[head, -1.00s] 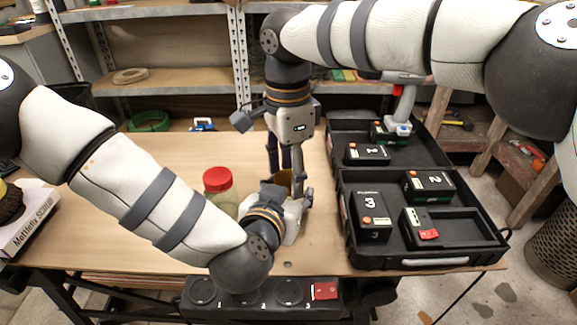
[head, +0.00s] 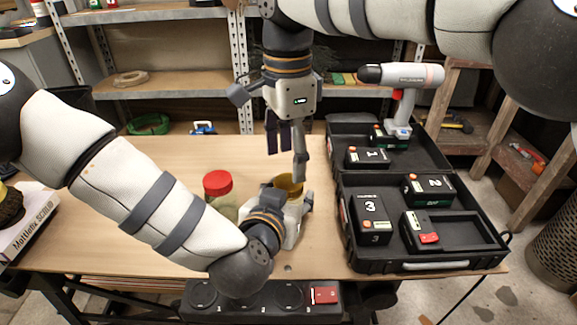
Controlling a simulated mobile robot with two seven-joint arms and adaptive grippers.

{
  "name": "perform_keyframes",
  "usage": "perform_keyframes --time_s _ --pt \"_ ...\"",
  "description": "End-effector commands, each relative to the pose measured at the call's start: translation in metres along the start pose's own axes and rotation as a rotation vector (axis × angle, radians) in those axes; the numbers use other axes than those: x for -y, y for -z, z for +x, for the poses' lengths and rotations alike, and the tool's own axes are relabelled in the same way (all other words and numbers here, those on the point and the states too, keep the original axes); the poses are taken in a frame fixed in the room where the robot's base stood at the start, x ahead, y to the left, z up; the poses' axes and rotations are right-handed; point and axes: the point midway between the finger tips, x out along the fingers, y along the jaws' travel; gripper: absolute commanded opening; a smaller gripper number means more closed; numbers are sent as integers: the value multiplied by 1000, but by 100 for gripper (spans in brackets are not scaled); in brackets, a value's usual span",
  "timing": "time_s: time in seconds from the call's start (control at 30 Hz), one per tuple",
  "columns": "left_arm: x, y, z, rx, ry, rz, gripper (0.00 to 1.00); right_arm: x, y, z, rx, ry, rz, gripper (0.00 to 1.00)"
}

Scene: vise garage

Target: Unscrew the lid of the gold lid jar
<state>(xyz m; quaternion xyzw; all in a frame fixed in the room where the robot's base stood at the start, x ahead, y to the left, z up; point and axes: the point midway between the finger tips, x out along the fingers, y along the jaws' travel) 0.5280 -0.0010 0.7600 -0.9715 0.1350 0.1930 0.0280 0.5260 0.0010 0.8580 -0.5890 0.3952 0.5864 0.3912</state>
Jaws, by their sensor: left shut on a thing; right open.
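The gold lid jar (head: 289,185) stands on the workbench, with its gold top showing and its body mostly hidden by my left gripper. My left gripper (head: 293,206) comes in low from the front left and is shut on the jar's body. My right gripper (head: 287,165) points straight down above the jar. Its fingers are spread and empty; the right finger reaches down close to the gold top in the picture, and I cannot tell whether it touches.
A red-lidded jar (head: 217,184) stands just left of my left gripper. An open black case (head: 345,222) with numbered batteries and a drill (head: 402,82) fills the bench's right side. The bench's back left is clear (head: 160,155).

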Motion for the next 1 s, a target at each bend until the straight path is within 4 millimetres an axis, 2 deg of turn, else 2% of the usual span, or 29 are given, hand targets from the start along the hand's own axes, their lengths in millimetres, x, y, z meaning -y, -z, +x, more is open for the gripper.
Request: perform_keyframes --time_s 0.17,0.2,0.27,0.57,0.67,1.0 --pt "0 -1 0 1 0 0 0 0 0 0 0 -1 0 62" --pt "0 -1 0 1 0 0 57 0 0 0 0 -1 0 62" --pt "0 -1 0 1 0 0 71 0 0 0 0 -1 0 62" --pt "0 0 0 0 0 0 72 0 0 0 1 -1 0 62" --pt "0 0 -10 0 -1 1 72 0 0 0 1 -1 0 62" --pt "0 0 -96 1 -3 3 72 0 0 0 0 -1 0 62"
